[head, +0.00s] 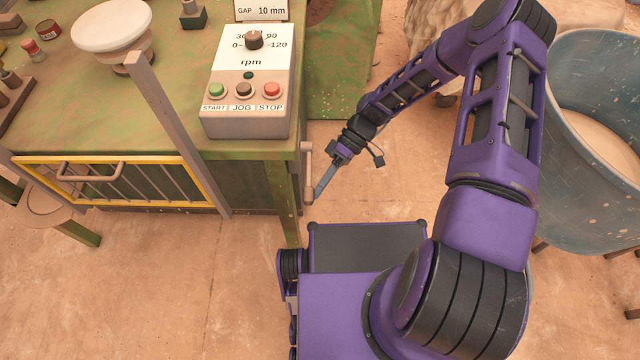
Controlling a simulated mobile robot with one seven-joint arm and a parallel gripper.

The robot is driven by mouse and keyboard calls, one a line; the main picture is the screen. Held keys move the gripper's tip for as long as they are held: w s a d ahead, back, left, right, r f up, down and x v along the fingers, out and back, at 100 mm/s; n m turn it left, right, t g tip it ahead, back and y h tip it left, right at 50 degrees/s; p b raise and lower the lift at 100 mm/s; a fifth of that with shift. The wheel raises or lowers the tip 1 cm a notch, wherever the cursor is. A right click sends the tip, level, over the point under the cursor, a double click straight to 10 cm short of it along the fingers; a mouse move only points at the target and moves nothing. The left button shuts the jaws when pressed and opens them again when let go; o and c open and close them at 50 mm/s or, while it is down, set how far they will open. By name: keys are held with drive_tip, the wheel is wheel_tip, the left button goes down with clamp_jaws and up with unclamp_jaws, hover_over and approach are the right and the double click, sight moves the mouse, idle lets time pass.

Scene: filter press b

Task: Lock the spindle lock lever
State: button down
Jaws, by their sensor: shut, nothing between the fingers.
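A small tan lever (308,172), which looks like the spindle lock lever, is on the right side of the green bench, by its front right corner. It hangs roughly vertical, with a short crosspiece at the top and a thicker knob at the bottom. My gripper (318,194) points down and left, with its fingers together and empty. Its tips are right beside the lever's lower knob; I cannot tell whether they touch it. The lever's mounting on the bench side is hard to make out.
The green bench (180,135) carries a control box (248,90) with a dial and START, JOG and STOP buttons. A yellow-framed guard (120,180) and a grey post (175,130) are at its front. A blue tub (590,130) stands right. Floor between bench and tub is partly clear.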

drive_tip(key=shift+s+r, duration=0.25)
drive_tip(key=shift+r, duration=0.25)
idle(0.7)
